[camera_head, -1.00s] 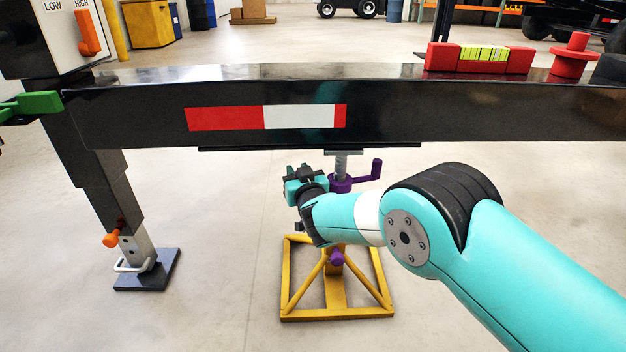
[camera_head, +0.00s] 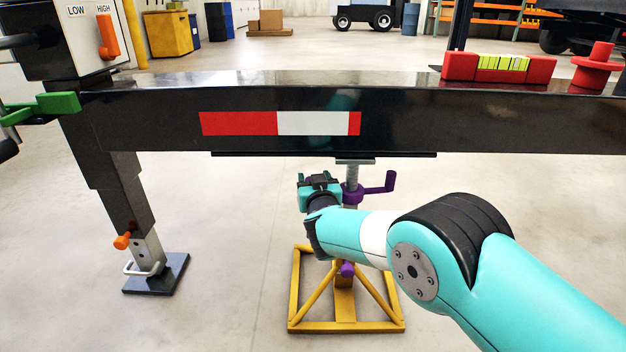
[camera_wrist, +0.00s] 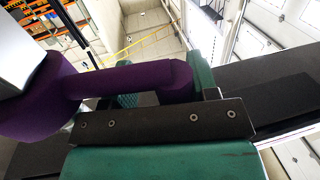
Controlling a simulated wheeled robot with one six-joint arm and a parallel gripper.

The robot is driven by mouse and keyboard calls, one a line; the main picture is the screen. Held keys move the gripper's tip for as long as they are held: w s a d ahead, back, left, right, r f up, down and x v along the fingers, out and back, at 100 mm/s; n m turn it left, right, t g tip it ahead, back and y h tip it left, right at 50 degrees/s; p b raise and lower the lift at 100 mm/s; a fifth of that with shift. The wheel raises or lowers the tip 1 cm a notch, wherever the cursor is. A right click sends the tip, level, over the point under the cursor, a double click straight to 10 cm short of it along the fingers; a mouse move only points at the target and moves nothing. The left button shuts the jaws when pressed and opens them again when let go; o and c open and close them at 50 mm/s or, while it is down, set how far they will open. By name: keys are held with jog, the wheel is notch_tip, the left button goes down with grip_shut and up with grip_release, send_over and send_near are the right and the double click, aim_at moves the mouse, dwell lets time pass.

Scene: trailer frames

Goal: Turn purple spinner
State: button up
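The purple spinner (camera_head: 353,193) sits on the threaded post of a yellow jack stand (camera_head: 346,325) under the black trailer beam. One crank handle sticks out to its right in the head view. My gripper (camera_head: 320,182) is just left of the post, at spinner height. In the wrist view the spinner (camera_wrist: 115,82) shows its hub at left and an arm ending in a bent handle. My gripper's fingers (camera_wrist: 165,88) are on either side of this handle end. A gap shows between the left finger and the handle, so they look open. Any contact at the right finger is unclear.
The black trailer beam (camera_head: 420,125) runs across just above my gripper. A trailer leg (camera_head: 130,205) with an orange knob (camera_head: 122,241) stands at left. A purple knob (camera_head: 347,269) is low on the stand. The floor around the stand is clear.

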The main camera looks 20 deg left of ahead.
jog(key=shift+s+a+r, duration=0.1)
jog(key=shift+s+a, duration=0.1)
jog(key=shift+a, duration=0.05)
jog(key=shift+s+d+r+p, duration=0.1)
jog(key=shift+s+d+p, duration=0.1)
jog(key=shift+s+p, duration=0.3)
jog(key=p+v, duration=0.5)
jog(key=v, duration=1.1)
jog(key=shift+d+p, duration=0.25)
jog(key=shift+p, duration=0.1)
